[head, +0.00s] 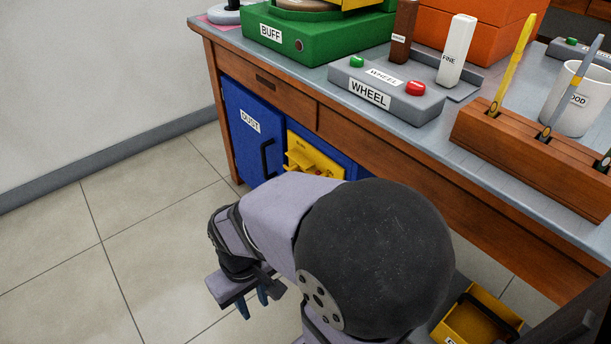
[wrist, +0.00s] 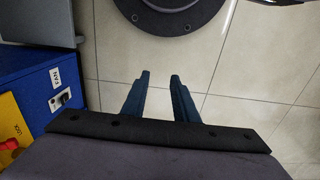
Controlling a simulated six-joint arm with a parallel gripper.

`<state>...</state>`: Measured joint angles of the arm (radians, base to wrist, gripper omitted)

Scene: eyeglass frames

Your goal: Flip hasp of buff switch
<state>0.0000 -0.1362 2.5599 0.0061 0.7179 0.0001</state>
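A green box labelled BUFF (head: 315,40) stands at the back left of the bench, with a small dark round part on its front. A yellow lockout fixture (head: 312,155) with a red part is on the blue cabinet front under the bench. Its small label is unreadable in the head view, so I cannot tell whether it is the buff switch's hasp. A yellow panel with a red part (wrist: 12,125) also shows at the left edge of the wrist view. My gripper (head: 254,306) is open and empty above the floor, apart from the cabinet; its fingers show in the wrist view (wrist: 158,80).
The blue cabinet door labelled DUST (head: 248,135) has a black handle. A grey WHEEL switch box (head: 387,90), wooden tool rack (head: 535,150) and white cup (head: 582,105) stand on the bench. A yellow bin (head: 480,315) is at lower right. The floor at left is clear.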

